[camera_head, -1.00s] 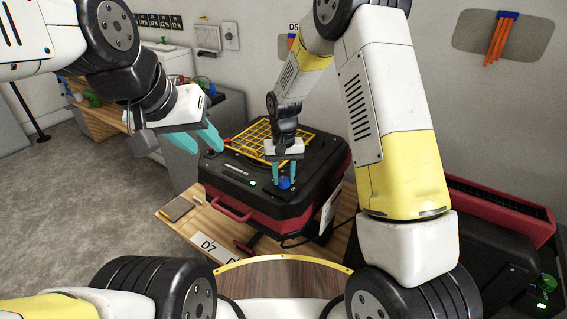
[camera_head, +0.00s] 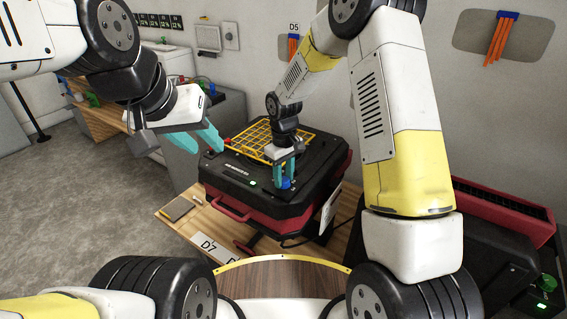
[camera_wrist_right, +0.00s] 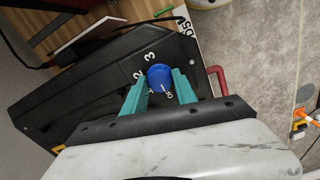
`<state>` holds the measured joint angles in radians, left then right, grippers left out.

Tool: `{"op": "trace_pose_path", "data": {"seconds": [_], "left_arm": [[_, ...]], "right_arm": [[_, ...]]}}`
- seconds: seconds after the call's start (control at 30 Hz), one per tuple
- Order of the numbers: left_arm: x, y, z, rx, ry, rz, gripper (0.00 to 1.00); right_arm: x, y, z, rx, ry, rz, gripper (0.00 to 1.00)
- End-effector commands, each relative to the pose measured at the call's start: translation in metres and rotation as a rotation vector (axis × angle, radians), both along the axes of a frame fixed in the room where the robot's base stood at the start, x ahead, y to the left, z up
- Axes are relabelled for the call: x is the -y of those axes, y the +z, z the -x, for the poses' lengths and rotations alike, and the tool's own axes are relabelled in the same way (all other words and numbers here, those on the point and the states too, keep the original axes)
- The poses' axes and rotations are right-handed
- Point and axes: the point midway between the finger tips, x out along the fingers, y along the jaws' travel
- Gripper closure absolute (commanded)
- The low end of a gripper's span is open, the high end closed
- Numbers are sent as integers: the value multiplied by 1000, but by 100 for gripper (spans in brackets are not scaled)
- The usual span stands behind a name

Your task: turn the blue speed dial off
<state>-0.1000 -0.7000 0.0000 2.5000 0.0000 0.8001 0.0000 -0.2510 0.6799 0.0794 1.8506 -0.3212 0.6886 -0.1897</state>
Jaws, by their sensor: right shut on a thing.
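The blue speed dial (camera_head: 286,183) sits on the front right of the black and red machine's top (camera_head: 318,165). My right gripper (camera_head: 284,172) comes down over it from above. In the right wrist view, the blue dial (camera_wrist_right: 160,78) lies between the teal fingertips of the right gripper (camera_wrist_right: 159,90), which is shut on it. White numerals surround the dial, with 2 and 3 readable. A white mark on the dial points toward the small lettering at its lower edge. My left gripper (camera_head: 205,140) hangs open and empty to the left of the machine.
A yellow grid (camera_head: 262,138) lies on the machine's top behind the dial. A red handle (camera_head: 233,210) sticks out at the front. A small green light (camera_head: 253,183) is left of the dial.

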Motion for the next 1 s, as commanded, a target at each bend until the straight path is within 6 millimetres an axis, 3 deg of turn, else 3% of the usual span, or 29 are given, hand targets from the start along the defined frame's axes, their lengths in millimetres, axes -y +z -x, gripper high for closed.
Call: {"op": "trace_pose_path", "data": {"seconds": [0.47, 0.5, 0.6, 1.0], "left_arm": [[0, 0, 0, 0, 0, 0, 64], [0, 0, 0, 0, 0, 0, 64], [0, 0, 0, 0, 0, 0, 64], [0, 0, 0, 0, 0, 0, 64]], "right_arm": [[0, 1, -1, 4, 14, -1, 100], [0, 1, -1, 4, 14, -1, 60], [0, 1, -1, 2, 13, -1, 45], [0, 9, -1, 2, 12, -1, 45]]}}
